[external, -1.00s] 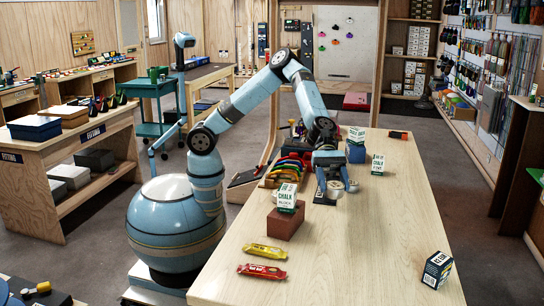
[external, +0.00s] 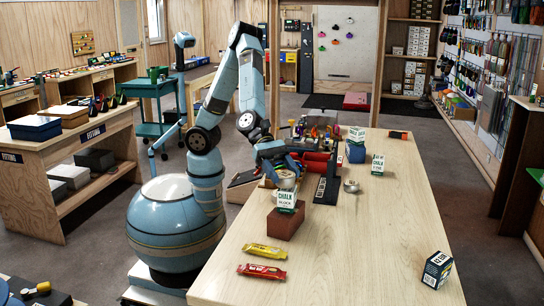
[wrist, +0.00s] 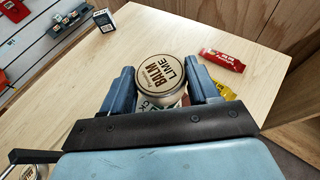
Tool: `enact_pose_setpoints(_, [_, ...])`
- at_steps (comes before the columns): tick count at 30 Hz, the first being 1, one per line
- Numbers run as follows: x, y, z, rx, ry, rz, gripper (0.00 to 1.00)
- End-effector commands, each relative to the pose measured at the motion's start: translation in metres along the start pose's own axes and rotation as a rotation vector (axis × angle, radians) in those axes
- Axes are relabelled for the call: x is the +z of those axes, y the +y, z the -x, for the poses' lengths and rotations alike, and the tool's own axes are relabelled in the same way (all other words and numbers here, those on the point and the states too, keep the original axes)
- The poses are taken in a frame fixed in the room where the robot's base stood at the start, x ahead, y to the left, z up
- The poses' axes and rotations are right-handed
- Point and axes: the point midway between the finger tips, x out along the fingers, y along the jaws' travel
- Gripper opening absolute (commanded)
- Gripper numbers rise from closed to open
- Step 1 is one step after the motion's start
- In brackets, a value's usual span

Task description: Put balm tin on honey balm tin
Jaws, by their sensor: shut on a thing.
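The balm tin (wrist: 160,76), a round tin with a cream lid reading "LIME BALM", is between the fingers of my gripper (wrist: 165,88) in the wrist view. My gripper (external: 285,178) is shut on it. In the external view the held tin (external: 287,184) shows just above the white and green chalk box (external: 287,200), which stands on a red-brown block (external: 284,223). I cannot tell whether tin and box touch. A small silvery tin (external: 351,187) sits on the table to the right of my gripper; its label is unreadable, so I cannot tell whether it is the honey balm tin.
A dark organizer with red parts (external: 318,163) stands behind my gripper. Beyond the silvery tin are a green and white box (external: 377,165) and a stacked box on a blue block (external: 355,153). Red (external: 262,271) and yellow bars (external: 264,250) lie in front. The table's right side is mostly clear.

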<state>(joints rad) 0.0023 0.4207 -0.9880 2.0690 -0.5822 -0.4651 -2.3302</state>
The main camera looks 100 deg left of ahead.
Motion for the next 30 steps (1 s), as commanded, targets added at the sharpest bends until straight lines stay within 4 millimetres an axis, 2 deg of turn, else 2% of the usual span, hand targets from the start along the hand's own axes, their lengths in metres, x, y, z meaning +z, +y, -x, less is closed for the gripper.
enact_pose_setpoints(6, [-0.008,-0.019,0.028,0.069,-0.008,0.028,0.29])
enact_pose_setpoints(9, [-0.012,-0.019,0.039,0.120,-0.012,0.051,0.29])
enact_pose_setpoints(11, [-0.013,-0.011,0.043,0.165,-0.016,0.072,0.29])
enact_pose_setpoints(14, [-0.013,0.013,0.045,0.254,-0.024,0.115,0.29])
enact_pose_setpoints(20, [-0.013,0.078,0.057,0.488,-0.038,0.214,0.29])
enact_pose_setpoints(24, [-0.016,0.132,0.078,0.698,-0.041,0.298,0.29])
enact_pose_setpoints(27, [-0.021,0.164,0.098,0.839,-0.037,0.354,0.29])
enact_pose_setpoints(30, [-0.027,0.188,0.116,0.954,-0.028,0.402,0.29])
